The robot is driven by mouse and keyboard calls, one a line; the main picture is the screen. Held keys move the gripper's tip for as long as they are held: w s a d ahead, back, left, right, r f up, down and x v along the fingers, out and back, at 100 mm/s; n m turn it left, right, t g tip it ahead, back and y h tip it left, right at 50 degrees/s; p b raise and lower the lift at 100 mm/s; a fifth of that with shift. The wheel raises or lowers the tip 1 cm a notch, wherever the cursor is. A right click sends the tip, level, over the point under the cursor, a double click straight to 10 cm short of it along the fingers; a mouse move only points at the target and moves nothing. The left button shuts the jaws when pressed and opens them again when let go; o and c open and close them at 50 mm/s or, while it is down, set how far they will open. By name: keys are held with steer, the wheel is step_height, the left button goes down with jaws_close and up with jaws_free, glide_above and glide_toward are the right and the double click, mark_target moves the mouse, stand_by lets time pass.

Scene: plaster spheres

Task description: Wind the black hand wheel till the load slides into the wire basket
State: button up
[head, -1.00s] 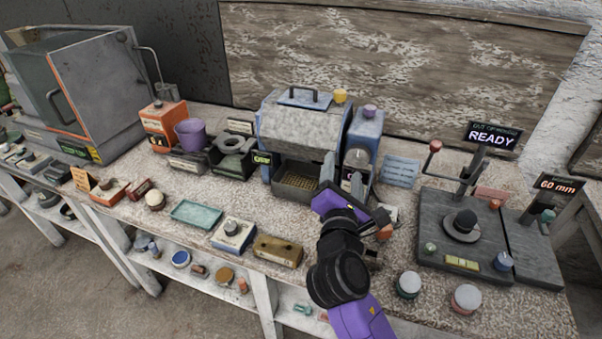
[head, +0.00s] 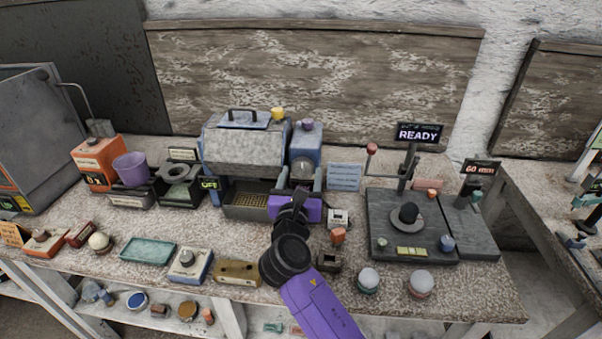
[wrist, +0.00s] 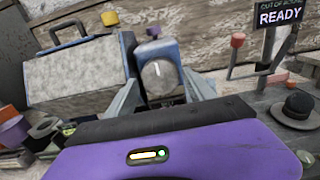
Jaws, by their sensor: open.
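The blue-and-grey machine (head: 243,145) stands at the back of the bench. Its blue side housing (head: 306,138) carries a round grey face with a pale line, clearer in the wrist view (wrist: 159,78). I cannot tell whether this is the black hand wheel; no plainly black wheel shows on the machine. A dark tray with a yellowish mesh floor (head: 252,202), perhaps the wire basket, sits below the drum; my gripper covers its right end. No load is visible. My purple gripper (head: 300,172) is open and empty, its fingers either side of the round face in view; contact is unclear.
A purple cup (head: 131,169) and a green tray (head: 148,250) are left. Small blocks crowd the bench below my gripper.

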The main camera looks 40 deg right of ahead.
steer(key=shift+w+d, duration=0.25)
steer(key=shift+d, duration=0.1)
steer(key=c, duration=1.1)
